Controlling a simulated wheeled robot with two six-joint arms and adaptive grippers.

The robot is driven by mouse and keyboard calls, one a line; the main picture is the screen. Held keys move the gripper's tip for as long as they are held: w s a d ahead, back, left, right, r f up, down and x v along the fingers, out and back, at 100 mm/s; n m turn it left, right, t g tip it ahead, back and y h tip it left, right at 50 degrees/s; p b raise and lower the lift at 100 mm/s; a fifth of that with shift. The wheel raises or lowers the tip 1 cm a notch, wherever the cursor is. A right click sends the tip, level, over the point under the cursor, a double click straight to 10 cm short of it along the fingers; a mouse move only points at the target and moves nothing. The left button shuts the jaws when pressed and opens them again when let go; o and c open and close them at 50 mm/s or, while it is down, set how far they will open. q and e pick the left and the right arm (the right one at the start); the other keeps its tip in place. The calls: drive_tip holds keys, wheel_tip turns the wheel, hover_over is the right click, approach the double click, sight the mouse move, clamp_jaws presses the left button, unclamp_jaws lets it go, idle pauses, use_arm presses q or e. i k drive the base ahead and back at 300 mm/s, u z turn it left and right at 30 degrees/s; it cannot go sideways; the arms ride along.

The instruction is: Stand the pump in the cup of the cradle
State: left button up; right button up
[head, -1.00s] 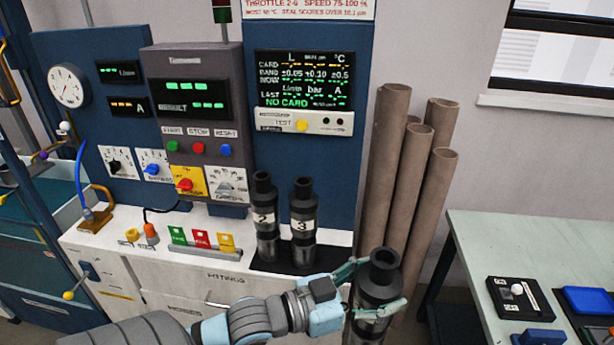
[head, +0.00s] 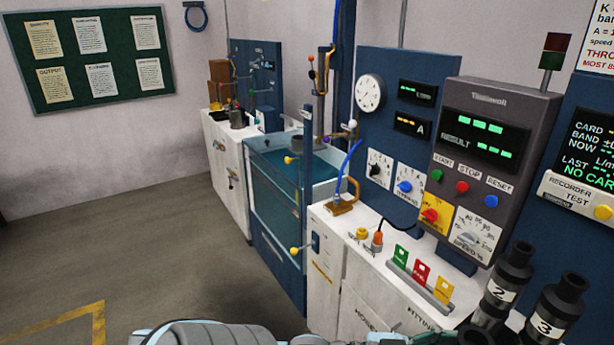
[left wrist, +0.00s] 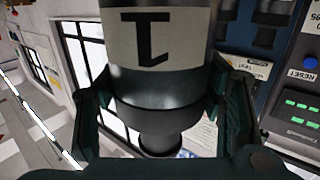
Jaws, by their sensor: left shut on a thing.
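A dark pump marked 1 (left wrist: 165,45) fills the middle of the left wrist view, with a pale label band and a narrower black end. My left gripper (left wrist: 160,100) is shut on it, one green finger on each side. In the head view my left arm shows only at the bottom edge, and I cannot make out its gripper. A dark round cup-like part (head: 298,143) shows at the tank; I cannot tell whether it is the cradle's cup. My right gripper is out of view.
Pumps marked 2 (head: 503,290) and 3 (head: 552,312) stand at lower right. The white bench (head: 335,220) bears coloured cards (head: 421,272) and a brown bracket (head: 342,207) with a blue hose. The water tank (head: 275,195) lies beyond it. The floor at left is clear.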

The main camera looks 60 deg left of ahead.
sight(301, 148)
drive_tip(key=u, duration=3)
drive_tip(key=i, duration=4.7)
drive_tip(key=z, duration=4)
